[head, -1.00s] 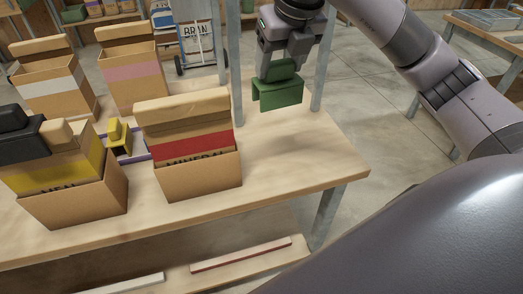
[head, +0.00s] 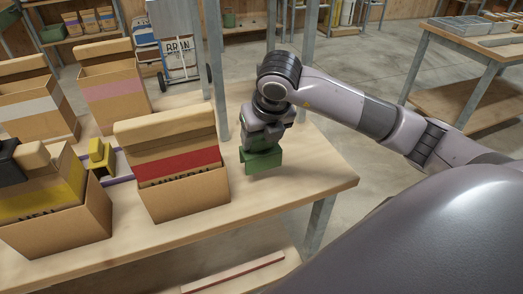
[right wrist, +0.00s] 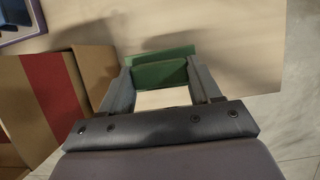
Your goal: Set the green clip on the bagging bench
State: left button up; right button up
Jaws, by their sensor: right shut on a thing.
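The green clip (head: 262,160) is in my right gripper (head: 262,145), low over the bare right part of the wooden bench (head: 285,195). In the head view I cannot tell whether the clip touches the bench top. In the right wrist view the clip (right wrist: 161,69) lies between the two fingers of my right gripper (right wrist: 160,85), which is shut on it. The gripper hides part of the clip in the head view.
A box with a red band (head: 178,170) stands just left of the clip. A yellow clip (head: 101,156) and more banded boxes stand further left. Metal posts (head: 216,75) rise at the bench's back edge. Bare bench top lies in front and to the right.

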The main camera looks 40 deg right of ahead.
aim_at(263, 149)
notch_tip(263, 149, down, 4)
jog(key=shift+f, duration=0.25)
jog(key=shift+f, duration=0.2)
jog(key=o, duration=1)
jog(key=shift+r, duration=0.1)
jog(key=shift+r, duration=0.1)
